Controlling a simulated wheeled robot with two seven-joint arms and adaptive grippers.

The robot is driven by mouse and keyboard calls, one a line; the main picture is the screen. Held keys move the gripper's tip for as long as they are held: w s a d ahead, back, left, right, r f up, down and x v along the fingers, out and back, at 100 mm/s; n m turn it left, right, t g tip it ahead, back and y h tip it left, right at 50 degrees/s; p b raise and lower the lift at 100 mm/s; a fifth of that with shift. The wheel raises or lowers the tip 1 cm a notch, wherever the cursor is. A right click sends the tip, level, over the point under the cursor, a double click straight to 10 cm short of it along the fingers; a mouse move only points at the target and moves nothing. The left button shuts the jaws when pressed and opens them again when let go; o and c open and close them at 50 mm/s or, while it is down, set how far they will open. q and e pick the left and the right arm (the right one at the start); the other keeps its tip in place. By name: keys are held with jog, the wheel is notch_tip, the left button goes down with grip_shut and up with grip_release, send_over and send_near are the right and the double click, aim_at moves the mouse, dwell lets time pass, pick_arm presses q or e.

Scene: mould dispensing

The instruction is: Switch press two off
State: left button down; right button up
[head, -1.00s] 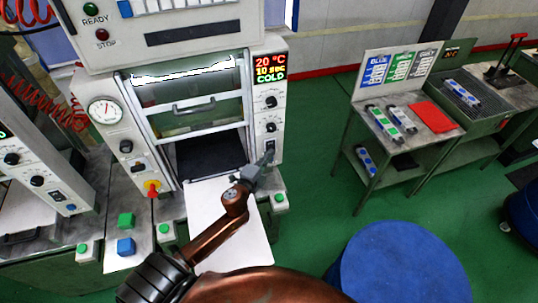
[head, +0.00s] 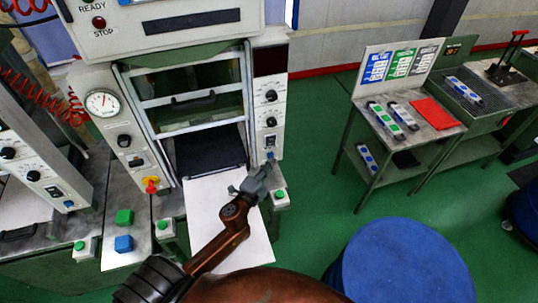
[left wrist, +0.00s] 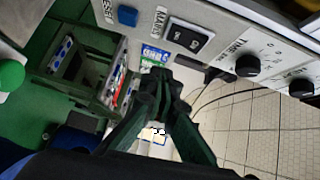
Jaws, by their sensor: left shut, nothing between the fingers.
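The press (head: 155,125) in front of me has a dark, blank display (head: 270,62) at its upper right. Its black main switch (head: 269,141) is low on the right control panel; the switch also shows large in the left wrist view (left wrist: 188,37), with a blue reset button (left wrist: 127,15) beside it. My left gripper (head: 265,168) is just below the switch in the head view. In the left wrist view its fingers (left wrist: 160,82) are shut, empty and apart from the switch. My right gripper is not in view.
Knobs (left wrist: 247,66) line the panel beyond the switch. A white sheet (head: 215,205) lies in front of the press opening. A blue drum (head: 400,262) stands at front right. Benches (head: 405,140) with trays stand farther right, with green floor between. Another press panel (head: 35,175) is at left.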

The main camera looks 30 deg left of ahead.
pick_arm(q)
jog(key=s+b, duration=0.1)
jog(key=s, duration=0.6)
jog(key=shift+a+f, duration=0.15)
jog(key=shift+f, duration=0.25)
